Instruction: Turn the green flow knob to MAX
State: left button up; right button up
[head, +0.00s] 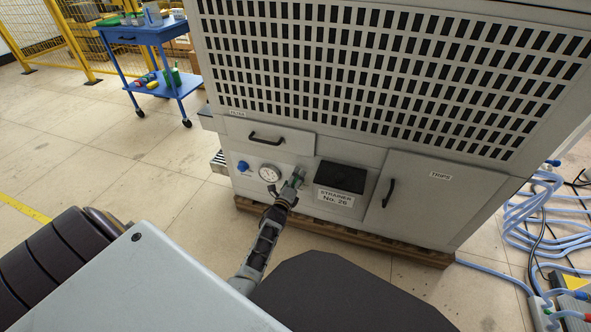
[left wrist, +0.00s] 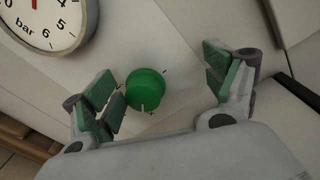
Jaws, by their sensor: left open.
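The green flow knob (left wrist: 145,89) is on the machine's pale front panel, with small dark tick marks around it and a light pointer line on its lower side. My left gripper (left wrist: 167,92) is open in the left wrist view, one finger on each side of the knob. The left finger is very close to the knob; I cannot tell whether it touches. The right finger stands clear of it. In the head view my left gripper (head: 290,186) reaches the panel right of the gauge and mostly hides the knob. My right gripper is not in view.
A round bar gauge (head: 270,173) and a blue knob (head: 243,166) sit left of the gripper. A black strainer box (head: 341,177) is close on its right, then a cabinet door handle (head: 388,192). A drawer handle (head: 266,140) is above. Blue hoses (head: 530,215) lie at far right.

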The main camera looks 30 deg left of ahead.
aim_at(298, 162)
pick_arm(q)
jog(key=shift+o, duration=0.8)
jog(key=r, duration=0.1)
jog(key=w+r, duration=0.1)
jog(key=r, duration=0.1)
jog(key=shift+d+r+t, duration=0.15)
jog(key=shift+r+t, duration=0.05)
jog(key=shift+t, duration=0.2)
jog(key=shift+o, duration=0.9)
jog(key=r, duration=0.3)
jog(key=shift+s+d, duration=0.1)
jog(key=shift+s, duration=0.1)
jog(key=shift+w+r, duration=0.1)
jog(key=shift+r, duration=0.35)
jog(key=c, duration=0.4)
jog(key=shift+c, duration=0.2)
jog(key=shift+f, duration=0.35)
jog(key=shift+s+g, duration=0.3)
